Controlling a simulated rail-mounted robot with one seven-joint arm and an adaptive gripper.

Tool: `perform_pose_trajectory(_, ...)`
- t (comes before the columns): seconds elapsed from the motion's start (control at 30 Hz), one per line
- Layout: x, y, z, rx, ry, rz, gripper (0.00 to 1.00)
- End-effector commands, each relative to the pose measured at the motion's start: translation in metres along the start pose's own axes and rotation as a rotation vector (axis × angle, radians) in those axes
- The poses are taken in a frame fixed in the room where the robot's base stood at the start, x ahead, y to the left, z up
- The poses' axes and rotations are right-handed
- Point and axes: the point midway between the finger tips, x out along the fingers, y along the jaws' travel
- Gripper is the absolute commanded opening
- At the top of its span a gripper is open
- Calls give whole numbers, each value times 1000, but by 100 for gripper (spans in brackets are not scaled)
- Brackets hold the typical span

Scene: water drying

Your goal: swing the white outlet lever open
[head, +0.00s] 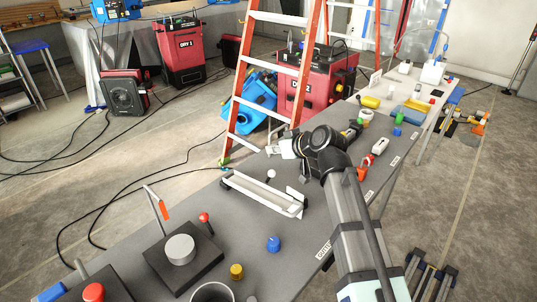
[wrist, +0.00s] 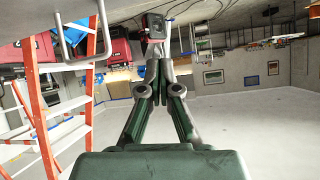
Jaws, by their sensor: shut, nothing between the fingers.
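A small white knob on a short stem (head: 271,173) stands by a long white-edged tray on the grey bench in the head view. It may be the white outlet lever, but I cannot tell for sure. A white part with red (head: 380,146) lies farther right on the same bench. My gripper (wrist: 157,65) is shut and empty in the wrist view, its green fingers together. A small grey box-like thing (wrist: 153,25) shows beyond the fingertips. In the head view my arm comes in from the lower right, and its dark wrist is over the bench; the fingertips cannot be made out there.
The white-edged tray (head: 262,194) lies left of my arm. A black block with a grey knob (head: 180,250), a red-topped lever (head: 205,218) and a blue knob (head: 273,244) are on the near bench. An orange ladder (head: 270,70) stands behind the bench.

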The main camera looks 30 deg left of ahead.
Motion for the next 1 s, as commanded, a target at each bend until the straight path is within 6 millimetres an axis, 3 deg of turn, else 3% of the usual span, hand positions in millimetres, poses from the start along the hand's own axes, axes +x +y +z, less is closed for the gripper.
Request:
perform_pose_trajectory(0.2,-41,0,4,1,2,1,0)
perform_pose_trajectory(0.4,-59,0,4,1,0,-1,0)
perform_pose_trajectory(1.0,-65,0,1,1,0,-1,0)
